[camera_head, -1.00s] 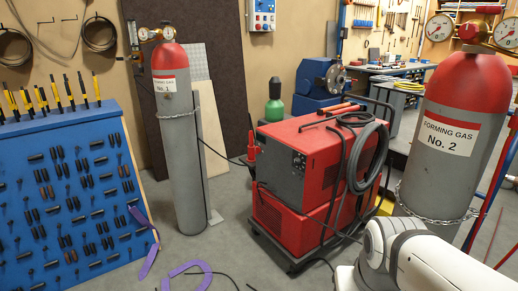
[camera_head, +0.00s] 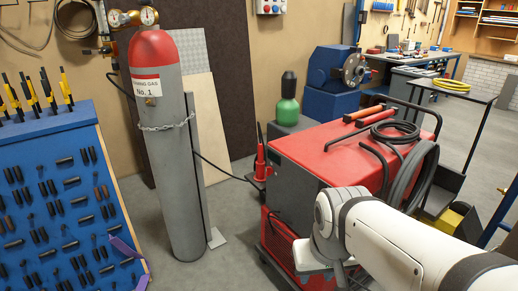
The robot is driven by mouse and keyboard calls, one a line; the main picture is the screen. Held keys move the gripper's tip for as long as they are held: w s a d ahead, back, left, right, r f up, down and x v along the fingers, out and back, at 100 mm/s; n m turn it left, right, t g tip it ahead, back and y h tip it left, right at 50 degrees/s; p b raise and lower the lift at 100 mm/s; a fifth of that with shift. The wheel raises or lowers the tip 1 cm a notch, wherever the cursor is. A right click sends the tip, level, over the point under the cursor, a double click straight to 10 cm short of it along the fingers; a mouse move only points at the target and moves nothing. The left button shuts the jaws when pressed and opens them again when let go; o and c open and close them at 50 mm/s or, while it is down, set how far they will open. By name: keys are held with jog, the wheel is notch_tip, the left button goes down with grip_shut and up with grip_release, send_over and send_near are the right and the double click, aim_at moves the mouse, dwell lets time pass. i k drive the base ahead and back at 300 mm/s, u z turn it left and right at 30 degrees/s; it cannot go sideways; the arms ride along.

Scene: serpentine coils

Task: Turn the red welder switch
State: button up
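The red welder (camera_head: 350,150) stands on a wheeled cart right of centre, with cables and a torch on its top. Its dark front panel (camera_head: 292,190) faces left and toward me and is seen at a steep angle. My white arm reaches in from the lower right and covers the welder's near side and part of its front. I cannot make out the switch. My gripper is not visible; only my arm's links show.
A grey gas cylinder (camera_head: 175,160) with a red top, marked No. 1, stands chained left of the welder. A blue tool board (camera_head: 60,165) is at the left. A green bottle (camera_head: 288,108) stands behind the welder. Grey floor lies between cylinder and welder.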

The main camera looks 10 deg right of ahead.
aim_at(270, 170)
jog(key=z, duration=0.05)
jog(key=i, duration=0.55)
jog(key=z, duration=0.5)
jog(key=k, duration=0.75)
jog(key=z, duration=0.2)
jog(key=i, duration=0.75)
jog(key=u, duration=0.1)
